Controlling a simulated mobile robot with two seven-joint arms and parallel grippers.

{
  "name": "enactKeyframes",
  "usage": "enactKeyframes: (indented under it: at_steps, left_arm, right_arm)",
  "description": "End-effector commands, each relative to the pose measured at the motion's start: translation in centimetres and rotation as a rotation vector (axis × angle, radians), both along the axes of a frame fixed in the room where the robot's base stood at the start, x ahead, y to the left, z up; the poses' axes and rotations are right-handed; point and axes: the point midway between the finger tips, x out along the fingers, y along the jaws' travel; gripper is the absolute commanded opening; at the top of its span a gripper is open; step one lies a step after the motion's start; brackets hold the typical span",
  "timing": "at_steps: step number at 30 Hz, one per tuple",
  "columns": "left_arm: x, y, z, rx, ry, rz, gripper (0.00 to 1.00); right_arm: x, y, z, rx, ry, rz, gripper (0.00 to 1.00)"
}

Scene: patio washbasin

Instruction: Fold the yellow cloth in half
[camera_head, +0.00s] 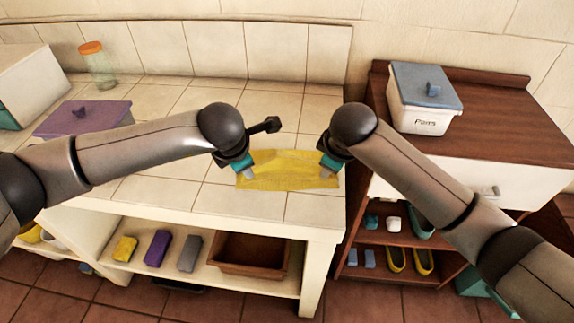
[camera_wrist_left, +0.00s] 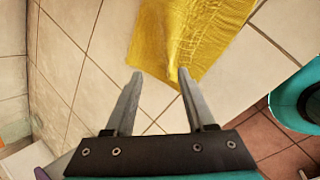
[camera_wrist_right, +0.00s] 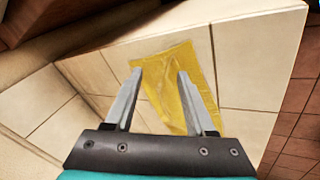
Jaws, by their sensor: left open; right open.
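The yellow cloth (camera_head: 290,172) lies spread and slightly wrinkled on the tiled counter, near its front right corner. My left gripper (camera_head: 248,174) is at the cloth's left end. In the left wrist view its open fingers (camera_wrist_left: 157,76) point at the cloth (camera_wrist_left: 185,35), with one fingertip over or at the cloth's edge. My right gripper (camera_head: 328,172) is at the cloth's right end. In the right wrist view its open fingers (camera_wrist_right: 160,74) are over the cloth (camera_wrist_right: 176,92). Both grippers hold nothing. Whether the fingertips touch the cloth cannot be told.
A purple-lidded box (camera_head: 82,118) and a glass jar with an orange lid (camera_head: 97,65) stand at the counter's left. A blue-lidded white box (camera_head: 425,98) sits on the brown cabinet (camera_head: 490,125) at right. Bare tiles (camera_head: 175,92) lie behind the cloth. The counter's front edge is close.

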Motion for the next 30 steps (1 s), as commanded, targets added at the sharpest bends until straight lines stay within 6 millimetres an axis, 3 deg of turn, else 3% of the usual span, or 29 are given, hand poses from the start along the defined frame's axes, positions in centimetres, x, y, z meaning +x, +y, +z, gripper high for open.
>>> enactKeyframes:
  at_steps: [3,15,25,30]
  left_arm:
    - [-0.8,-0.1,1.9,-0.002,-0.004,-0.002,0.55]
    - [-4.6,0.0,6.7,-0.003,-0.005,0.000,0.55]
    - [-5.2,0.0,7.4,-0.002,-0.003,0.000,0.55]
    - [-5.2,-0.1,7.3,-0.003,-0.005,-0.011,0.37]
  right_arm:
    - [-0.8,0.0,2.0,0.001,-0.005,0.001,0.55]
    - [-4.6,0.0,6.8,0.002,-0.005,0.001,0.55]
    - [-5.2,0.0,7.4,0.001,-0.004,-0.001,0.55]
    - [-5.2,0.0,7.3,0.001,-0.005,0.012,0.37]
